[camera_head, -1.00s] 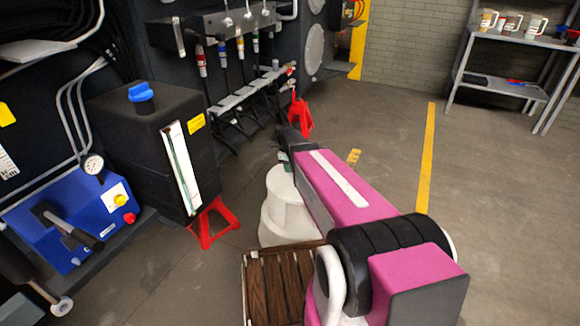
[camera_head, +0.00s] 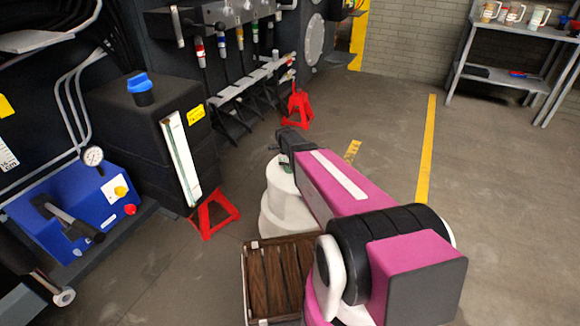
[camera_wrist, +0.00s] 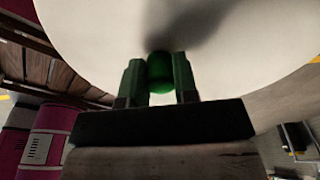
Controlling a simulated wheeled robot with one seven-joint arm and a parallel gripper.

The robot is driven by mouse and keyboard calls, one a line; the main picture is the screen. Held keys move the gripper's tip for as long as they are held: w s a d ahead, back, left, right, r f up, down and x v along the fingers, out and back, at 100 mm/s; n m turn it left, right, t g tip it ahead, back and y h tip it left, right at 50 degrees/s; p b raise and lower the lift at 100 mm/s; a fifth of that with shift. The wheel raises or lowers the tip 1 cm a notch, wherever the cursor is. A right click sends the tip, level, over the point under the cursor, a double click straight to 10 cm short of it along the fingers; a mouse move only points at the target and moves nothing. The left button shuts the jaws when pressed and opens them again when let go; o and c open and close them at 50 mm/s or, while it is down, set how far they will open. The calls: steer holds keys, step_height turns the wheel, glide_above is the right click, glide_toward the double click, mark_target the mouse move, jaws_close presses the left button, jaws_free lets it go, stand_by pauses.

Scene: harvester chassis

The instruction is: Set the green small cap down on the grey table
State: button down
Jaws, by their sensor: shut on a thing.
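The green small cap (camera_wrist: 160,74) sits between the two green fingers of my gripper (camera_wrist: 159,82) in the wrist view. The gripper is shut on it, and the cap's outline is dark and blurred. A grey table (camera_head: 521,32) with a lower shelf stands at the back right, far from my gripper. Mugs stand on its top.
A large white rounded body (camera_head: 283,207) lies close by my gripper; I cannot tell if they touch. A wooden crate (camera_head: 277,241) is below. A dark tank (camera_head: 140,125), blue unit (camera_head: 85,210) and red stands (camera_head: 213,212) line the left. Floor is clear toward the table.

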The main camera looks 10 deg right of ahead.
steer(key=shift+f, duration=0.2)
stand_by(0.3)
steer(key=c, duration=0.8)
jaws_free()
step_height(320, 180, up, 11)
steer(key=w+a, duration=0.1)
steer(key=shift+a+f, duration=0.15)
